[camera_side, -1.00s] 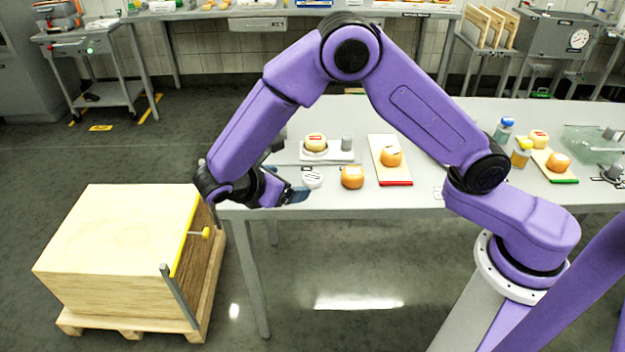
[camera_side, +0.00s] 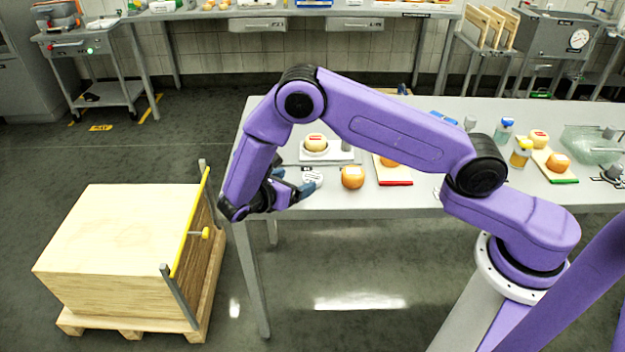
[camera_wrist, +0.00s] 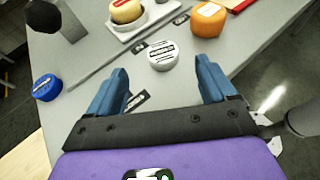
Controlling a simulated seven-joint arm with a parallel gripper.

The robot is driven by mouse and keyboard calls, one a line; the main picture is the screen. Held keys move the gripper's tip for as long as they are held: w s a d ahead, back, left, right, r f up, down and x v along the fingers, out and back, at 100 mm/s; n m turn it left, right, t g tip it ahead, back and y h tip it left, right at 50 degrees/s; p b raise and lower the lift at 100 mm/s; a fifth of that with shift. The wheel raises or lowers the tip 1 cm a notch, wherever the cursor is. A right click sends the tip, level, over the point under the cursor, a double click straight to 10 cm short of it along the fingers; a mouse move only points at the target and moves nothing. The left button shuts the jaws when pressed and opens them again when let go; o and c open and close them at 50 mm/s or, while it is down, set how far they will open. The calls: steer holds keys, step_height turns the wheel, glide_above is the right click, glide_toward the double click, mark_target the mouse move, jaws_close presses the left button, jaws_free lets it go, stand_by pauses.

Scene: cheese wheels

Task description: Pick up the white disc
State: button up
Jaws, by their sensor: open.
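My gripper (camera_wrist: 162,82) is open and empty, with a blue finger on each side. In the side view the white disc (camera_side: 313,178) is partly covered by my gripper (camera_side: 296,188), which is at the table's front left end.
An orange cheese wheel (camera_side: 353,177) stands right of the disc. Behind it, a pale cheese wheel (camera_side: 315,141) sits on a scale (camera_side: 343,156). A blue disc (camera_wrist: 46,88) lies left. A wooden crate (camera_side: 120,235) with a yellow gate stands left of the table.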

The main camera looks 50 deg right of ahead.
mark_target(311, 177)
steer(key=shift+x, duration=1.5)
steer(key=shift+f+x, duration=0.2)
steer(key=shift+x, duration=1.05)
steer(key=shift+f+x, duration=0.2)
steer(key=shift+x, duration=1.1)
steer(key=shift+s+a, duration=0.1)
steer(key=shift+a, duration=0.05)
steer(key=c, duration=1.1)
